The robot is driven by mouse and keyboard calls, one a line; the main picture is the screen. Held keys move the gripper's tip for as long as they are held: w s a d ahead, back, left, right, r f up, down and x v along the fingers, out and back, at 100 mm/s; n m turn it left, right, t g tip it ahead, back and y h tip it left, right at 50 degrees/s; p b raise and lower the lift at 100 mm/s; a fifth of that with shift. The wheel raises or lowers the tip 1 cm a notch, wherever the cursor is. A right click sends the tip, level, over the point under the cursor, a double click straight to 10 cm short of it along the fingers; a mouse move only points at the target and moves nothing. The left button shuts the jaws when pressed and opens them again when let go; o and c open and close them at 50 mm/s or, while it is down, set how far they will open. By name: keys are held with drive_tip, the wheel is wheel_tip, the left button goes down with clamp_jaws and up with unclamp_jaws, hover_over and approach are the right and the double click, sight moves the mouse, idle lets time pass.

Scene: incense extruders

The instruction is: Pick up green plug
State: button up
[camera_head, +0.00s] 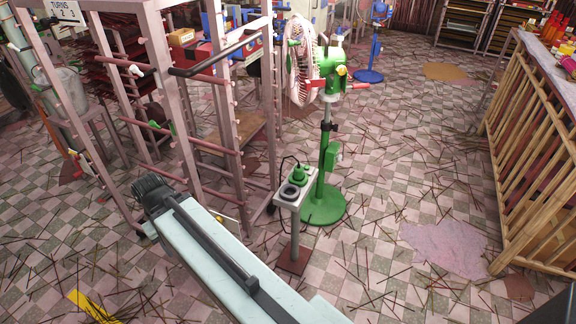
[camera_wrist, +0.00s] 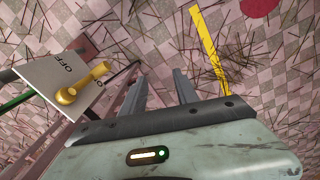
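The green plug (camera_head: 299,174) sits upright on the sloped top of a slim post stand (camera_head: 307,205) in the head view, with a dark cord behind it. A dark round socket (camera_head: 288,192) lies just in front of it on the same top. The plug is not in the wrist view. My gripper (camera_wrist: 159,80) shows in the wrist view with its two fingers apart and only floor visible between them. In the head view my arm reaches up and left, with its far end left of the stand and well apart from the plug; the fingers cannot be made out there.
A green pedestal fan (camera_head: 325,207) stands right behind the plug stand. A pink rack (camera_head: 182,140) fills the left. A bamboo-fronted table (camera_head: 535,170) stands right. Close to my gripper is a white OFF panel (camera_wrist: 45,72) with a yellow lever (camera_wrist: 82,83). Sticks litter the floor.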

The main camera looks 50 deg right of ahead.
drive_tip(key=shift+w+a, duration=0.15)
drive_tip(key=shift+w, duration=0.1)
